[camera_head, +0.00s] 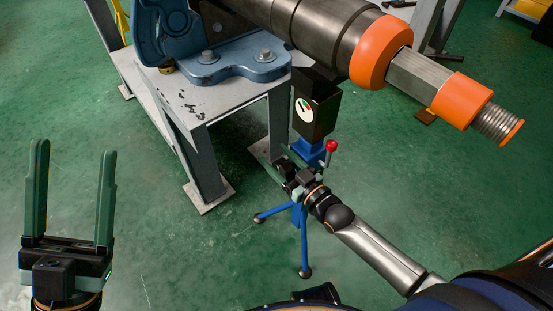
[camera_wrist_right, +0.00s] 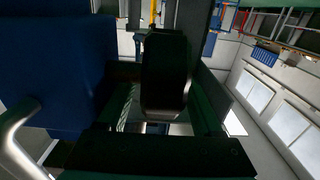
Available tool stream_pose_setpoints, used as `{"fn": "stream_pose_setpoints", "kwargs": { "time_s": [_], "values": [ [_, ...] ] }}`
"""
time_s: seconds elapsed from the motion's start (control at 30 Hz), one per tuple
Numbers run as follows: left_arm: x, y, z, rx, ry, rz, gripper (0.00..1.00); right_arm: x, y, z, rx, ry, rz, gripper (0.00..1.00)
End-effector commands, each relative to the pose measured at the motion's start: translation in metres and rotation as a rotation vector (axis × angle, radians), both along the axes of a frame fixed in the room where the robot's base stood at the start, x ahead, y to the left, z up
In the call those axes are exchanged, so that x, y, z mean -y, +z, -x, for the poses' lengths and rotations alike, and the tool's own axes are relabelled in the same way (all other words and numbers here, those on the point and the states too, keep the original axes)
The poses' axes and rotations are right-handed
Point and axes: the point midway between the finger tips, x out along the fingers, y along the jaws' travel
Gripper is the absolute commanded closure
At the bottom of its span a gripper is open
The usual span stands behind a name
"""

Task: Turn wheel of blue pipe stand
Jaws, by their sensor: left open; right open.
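The blue pipe stand (camera_head: 304,222) stands on the green floor in the head view, with splayed blue legs, a blue collar, a black box with a round dial on top and a red-knobbed lever. No wheel shows clearly on it. My right gripper (camera_head: 281,167) is at the upper part of the stand, below the black box, and partly hides it. In the right wrist view a black block (camera_wrist_right: 165,75) shows between the open fingers, and a large blue part (camera_wrist_right: 60,60) fills the left. I cannot tell if they touch. My left gripper (camera_head: 73,155) is open and empty over bare floor.
A grey metal table (camera_head: 215,88) carries a blue vise (camera_head: 225,60). A large dark pipe (camera_head: 320,32) with orange rings extends right from it, above and beside the stand. The floor at left and lower middle is clear.

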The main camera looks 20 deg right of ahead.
Motion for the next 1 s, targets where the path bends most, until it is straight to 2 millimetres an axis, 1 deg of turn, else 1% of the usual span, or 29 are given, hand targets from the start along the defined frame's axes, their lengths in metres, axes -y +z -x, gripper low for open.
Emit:
{"fn": "stream_pose_setpoints", "kwargs": {
  "time_s": [0.1, 0.33, 0.9, 0.93, 1.0],
  "values": [
    [0.0003, -0.0016, -0.0002, -0.002, -0.003, -0.001, 0.32, -0.0014, -0.0006, -0.0033, -0.002, 0.0, 0.001, 0.32],
    [0.0005, -0.0015, 0.0, -0.001, -0.004, -0.004, 0.32, -0.0015, -0.0002, -0.0034, -0.002, 0.0, 0.001, 0.34],
    [0.0001, -0.0008, 0.0006, 0.004, -0.003, -0.004, 0.32, -0.0014, -0.0002, -0.0031, -0.001, 0.0, 0.0, 0.98],
    [0.0001, -0.0008, 0.0007, 0.004, -0.002, -0.005, 0.32, -0.0014, -0.0002, -0.0031, -0.001, 0.0, 0.0, 1.0],
    [0.0, -0.0007, 0.0006, 0.004, -0.002, -0.005, 0.32, -0.0014, -0.0003, -0.003, -0.001, 0.0, 0.0, 1.0]
  ]
}}
